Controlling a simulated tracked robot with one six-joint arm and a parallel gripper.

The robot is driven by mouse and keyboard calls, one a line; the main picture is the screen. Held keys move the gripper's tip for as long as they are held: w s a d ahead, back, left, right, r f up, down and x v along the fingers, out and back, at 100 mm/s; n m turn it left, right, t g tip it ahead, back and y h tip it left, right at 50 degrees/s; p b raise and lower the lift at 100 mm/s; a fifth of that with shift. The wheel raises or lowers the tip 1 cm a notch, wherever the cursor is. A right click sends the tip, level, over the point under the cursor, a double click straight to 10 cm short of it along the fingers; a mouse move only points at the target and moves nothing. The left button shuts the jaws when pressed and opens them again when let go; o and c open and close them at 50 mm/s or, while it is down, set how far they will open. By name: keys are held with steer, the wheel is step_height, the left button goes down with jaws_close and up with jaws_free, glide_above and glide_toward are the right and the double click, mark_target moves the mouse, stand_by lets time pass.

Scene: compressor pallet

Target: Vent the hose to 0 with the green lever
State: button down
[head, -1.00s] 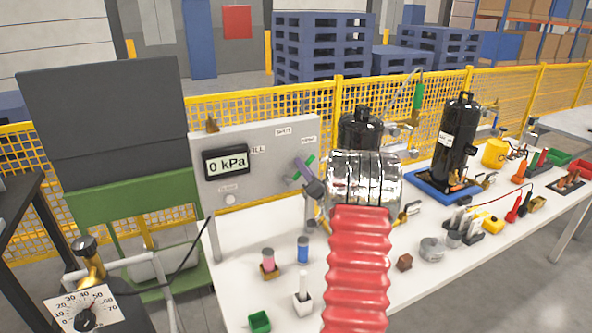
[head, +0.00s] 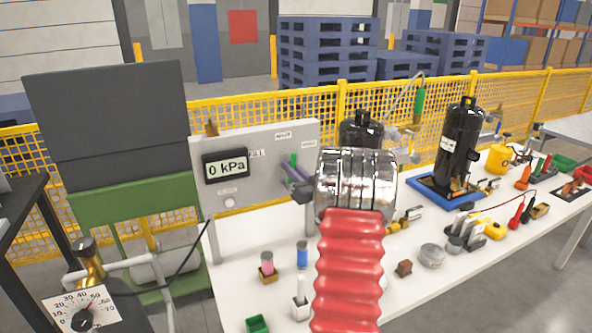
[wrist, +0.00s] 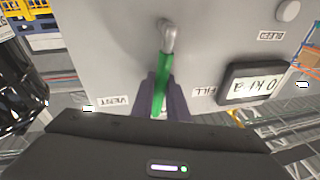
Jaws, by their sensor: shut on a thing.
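The green lever (head: 293,159) is on the grey panel (head: 262,150) and stands about upright, toward the top label. In the wrist view, which is upside down, the lever (wrist: 160,80) hangs from its metal pivot between the VENT label (wrist: 112,100) and the FILL label (wrist: 205,90). My gripper (head: 297,173) has its purple jaws on either side of the lever's free end, shut on it; the jaws also show in the wrist view (wrist: 160,102). The display (head: 226,167) reads 0 kPa.
Black tanks (head: 459,142) stand behind and right of my arm. Small cups and blocks (head: 267,264) lie on the white table (head: 235,285) before the panel. A dial (head: 85,316) is at the lower left. A yellow mesh fence (head: 230,112) runs behind.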

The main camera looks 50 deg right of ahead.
steer(key=shift+w+a+n+y, duration=0.2)
steer(key=shift+a+n+y, duration=0.25)
steer(key=shift+n, duration=0.45)
steer(key=c, duration=2)
jaws_free()
steer(key=v, duration=1.4)
steer(key=shift+w+a+r, duration=0.1)
